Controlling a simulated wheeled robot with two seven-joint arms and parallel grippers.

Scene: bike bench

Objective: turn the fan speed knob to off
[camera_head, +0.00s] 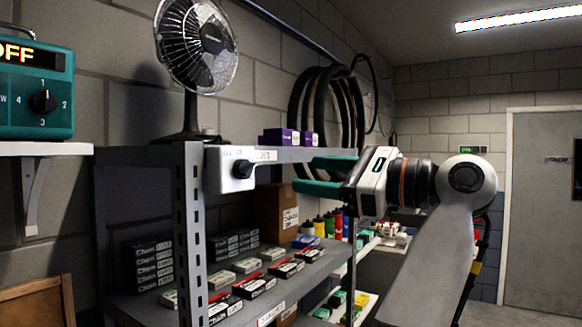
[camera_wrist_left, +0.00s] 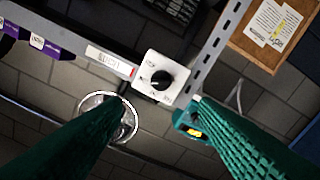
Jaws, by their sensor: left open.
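The fan speed knob (camera_head: 242,169) is a black knob on a white box (camera_head: 221,174) fixed at the front of the metal shelf, below the fan (camera_head: 196,48). In the left wrist view the knob (camera_wrist_left: 160,79) faces the camera; the marks around it are too small to read surely. My left gripper (camera_head: 298,175) has teal fingers, open and empty, pointing at the knob from the right in the head view, with a gap between. In the left wrist view the knob lies beyond and between the fingertips (camera_wrist_left: 158,103). My right gripper is not in view.
A teal device (camera_head: 30,90) with its own numbered dial and a lit display reading "FF" in part stands on a white wall shelf at the left. Purple boxes (camera_head: 284,137) sit on the metal shelf top (camera_head: 330,152). Small boxes fill the lower shelf. Tyres (camera_head: 328,105) hang behind.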

